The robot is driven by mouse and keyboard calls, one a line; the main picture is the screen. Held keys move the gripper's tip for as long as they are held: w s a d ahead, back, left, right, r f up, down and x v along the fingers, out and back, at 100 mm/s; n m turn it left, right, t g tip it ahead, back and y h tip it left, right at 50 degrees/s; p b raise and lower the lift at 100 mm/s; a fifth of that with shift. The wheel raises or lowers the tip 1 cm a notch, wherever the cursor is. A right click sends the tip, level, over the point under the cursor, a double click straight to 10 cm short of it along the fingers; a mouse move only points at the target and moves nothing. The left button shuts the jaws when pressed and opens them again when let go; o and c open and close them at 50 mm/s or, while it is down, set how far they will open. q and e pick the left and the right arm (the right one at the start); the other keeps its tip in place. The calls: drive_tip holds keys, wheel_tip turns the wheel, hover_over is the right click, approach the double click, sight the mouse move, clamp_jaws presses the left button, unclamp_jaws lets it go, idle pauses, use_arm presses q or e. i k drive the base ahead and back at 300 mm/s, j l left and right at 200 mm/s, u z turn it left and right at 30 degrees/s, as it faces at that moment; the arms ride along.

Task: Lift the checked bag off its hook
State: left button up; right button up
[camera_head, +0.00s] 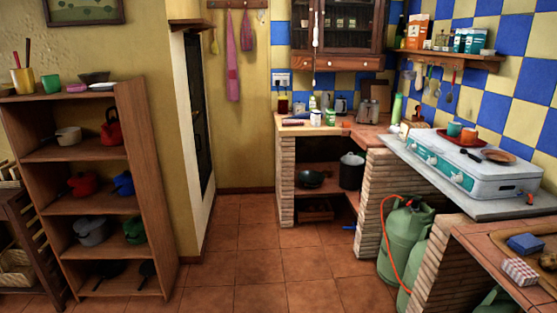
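I cannot make out a clearly checked bag on a hook. On the back wall, a hook rail (236,4) at the top edge holds a long narrow pink cloth item (232,58) and a smaller pink item (248,30); whether either is a bag, or checked, is too small to tell. A small yellowish item (214,42) hangs to their left. A red-and-white checked item (520,271) lies on the counter at the lower right, not on a hook. Neither of my grippers is in view.
A wooden shelf unit (130,190) with pots stands at left. A brick counter (287,175) stands at the back. At right are a gas stove (450,163), green gas cylinders (404,240) and a low counter (480,243). The tiled floor (270,255) between is clear.

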sight(246, 37)
drive_tip(key=i, duration=2.05)
drive_tip(key=i+u, duration=0.2)
drive_tip(key=i, duration=0.25)
drive_tip(key=i+l+u, duration=0.25)
drive_tip(key=i, duration=0.2)
drive_tip(key=i+l+u, duration=0.2)
drive_tip(key=i, duration=0.3)
drive_tip(key=i+l+u, duration=0.2)
drive_tip(key=i, duration=0.2)
